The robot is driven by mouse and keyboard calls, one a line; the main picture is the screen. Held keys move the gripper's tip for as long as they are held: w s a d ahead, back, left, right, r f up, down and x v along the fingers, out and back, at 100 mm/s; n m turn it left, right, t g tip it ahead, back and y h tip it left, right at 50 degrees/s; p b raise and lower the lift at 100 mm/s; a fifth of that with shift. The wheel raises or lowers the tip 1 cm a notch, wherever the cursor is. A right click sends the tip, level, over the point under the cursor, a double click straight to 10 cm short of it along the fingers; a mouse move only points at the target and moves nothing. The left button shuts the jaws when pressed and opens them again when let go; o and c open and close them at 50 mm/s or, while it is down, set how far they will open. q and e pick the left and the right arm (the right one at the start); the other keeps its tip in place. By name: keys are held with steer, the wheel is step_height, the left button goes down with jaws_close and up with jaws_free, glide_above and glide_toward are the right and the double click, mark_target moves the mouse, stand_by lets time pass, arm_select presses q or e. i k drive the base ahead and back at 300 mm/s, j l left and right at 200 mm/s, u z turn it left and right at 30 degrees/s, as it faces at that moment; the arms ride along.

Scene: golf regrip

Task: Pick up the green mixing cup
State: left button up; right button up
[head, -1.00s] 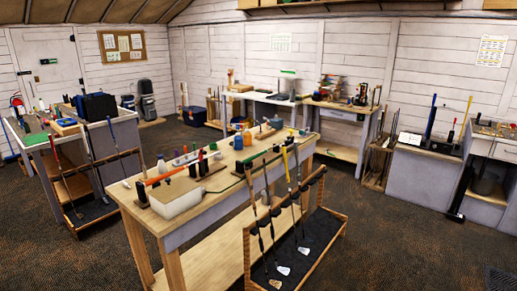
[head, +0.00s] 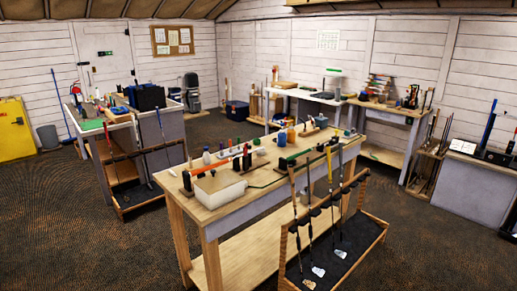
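I cannot make out a green mixing cup for certain; things on the benches are too small in this head view. A workbench (head: 330,165) with a wooden top stands in the middle, holding bottles, clubs and a pale box (head: 219,188). A green strip lies along its right part, among small things I cannot name. The left bench (head: 122,125) has a green mat (head: 91,124) and several small items. Neither of my grippers shows.
A club rack (head: 335,250) stands on the floor against the middle bench's right front. More benches line the back wall, including a white table (head: 306,94). Open carpet (head: 60,220) lies at the left front. A yellow cabinet (head: 15,130) is at the far left.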

mark_target(257, 142)
steer(key=i+j+u, duration=1.05)
steer(key=i+u, duration=0.2)
steer(key=i, duration=0.35)
steer(key=i+u, duration=0.3)
steer(key=i, duration=0.45)
steer(key=i+z, duration=0.15)
steer(key=i, duration=0.65)
steer(key=i+j+z, duration=0.15)
steer(key=i, duration=0.7)
steer(key=i+l+z, duration=0.1)
steer(key=i+z, duration=0.65)
steer(key=i+j+z, duration=0.2)
steer(key=i+z, duration=0.15)
steer(key=i, duration=0.15)
steer(key=i+l+z, duration=0.1)
steer(key=i+z, duration=0.25)
steer(key=z, duration=0.15)
steer(key=i+z, duration=0.3)
steer(key=z, duration=0.15)
steer(key=i+j+z, duration=0.25)
steer(key=z, duration=0.25)
steer(key=i+j+z, duration=0.15)
steer(key=i+z, duration=0.2)
steer(key=i+j+z, duration=0.2)
steer(key=z, duration=0.2)
steer(key=i+j+z, duration=0.35)
